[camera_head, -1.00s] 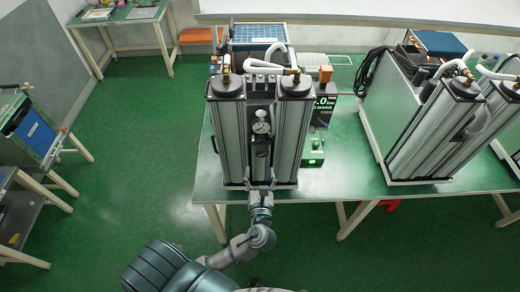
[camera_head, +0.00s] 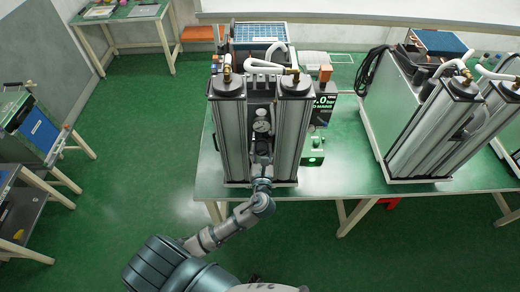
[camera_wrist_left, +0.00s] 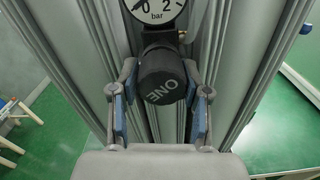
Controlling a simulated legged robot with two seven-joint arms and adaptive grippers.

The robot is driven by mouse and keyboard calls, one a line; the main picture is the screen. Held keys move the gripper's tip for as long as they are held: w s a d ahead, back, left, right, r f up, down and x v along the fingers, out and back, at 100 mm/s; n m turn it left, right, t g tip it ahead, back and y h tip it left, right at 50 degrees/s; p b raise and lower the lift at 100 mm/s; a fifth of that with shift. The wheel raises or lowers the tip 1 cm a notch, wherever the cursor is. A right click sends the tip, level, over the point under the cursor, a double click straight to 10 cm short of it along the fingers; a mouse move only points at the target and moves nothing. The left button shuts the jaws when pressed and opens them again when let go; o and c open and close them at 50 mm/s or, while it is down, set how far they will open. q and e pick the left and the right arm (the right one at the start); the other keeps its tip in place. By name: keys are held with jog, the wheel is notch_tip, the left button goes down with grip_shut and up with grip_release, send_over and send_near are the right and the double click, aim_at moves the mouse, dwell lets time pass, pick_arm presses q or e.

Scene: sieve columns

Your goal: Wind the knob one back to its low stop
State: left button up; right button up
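Knob one is a black round knob (camera_wrist_left: 162,78) marked "ONE" on its face. It sits just below a white pressure gauge (camera_wrist_left: 158,12) with a bar scale; only the lower part of the gauge shows in the left wrist view. In the head view the gauge (camera_head: 262,126) is between two grey columns. My left gripper (camera_wrist_left: 160,108) is open in front of the knob. In the head view my left gripper (camera_head: 262,160) partly covers the knob. My right gripper is not in view.
The left column (camera_head: 229,130) and right column (camera_head: 292,130) stand close on both sides of my left gripper. A second column unit (camera_head: 435,130) stands farther right.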

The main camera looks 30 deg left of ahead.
pick_arm(q)
jog(key=shift+d+r, duration=0.1)
jog(key=c, duration=0.4)
jog(key=shift+d, duration=0.15)
jog(key=shift+a, duration=0.2)
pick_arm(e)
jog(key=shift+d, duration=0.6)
